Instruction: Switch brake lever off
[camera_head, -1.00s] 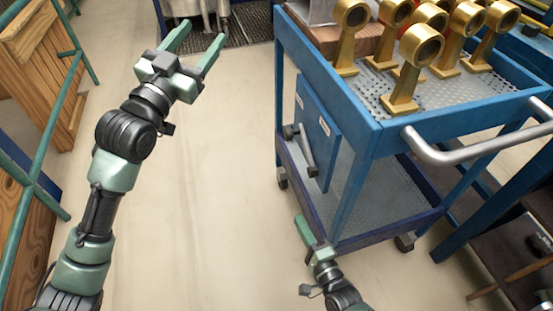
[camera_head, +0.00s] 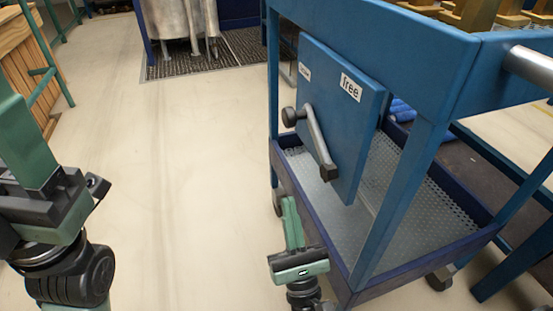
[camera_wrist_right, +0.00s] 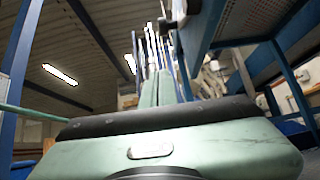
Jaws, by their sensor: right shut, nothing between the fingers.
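The brake lever (camera_head: 318,140) is a grey bar on the blue side panel (camera_head: 352,130) of the cart. It slants from a dark knob at its upper left to a grey lower end. My right gripper (camera_head: 289,205) is below and left of the lever, apart from it, pointing up. It is shut and empty; its closed fingers also show in the right wrist view (camera_wrist_right: 160,75). My left gripper (camera_head: 35,140) is at the left edge, far from the lever and partly cut off, so its opening does not show.
The panel has a "free" label (camera_head: 350,87) and a second label, too small to read. The blue cart (camera_head: 405,190) has a lower shelf and a metal handle (camera_head: 530,65). Open floor (camera_head: 180,170) lies left of the cart. A wooden crate (camera_head: 25,70) stands far left.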

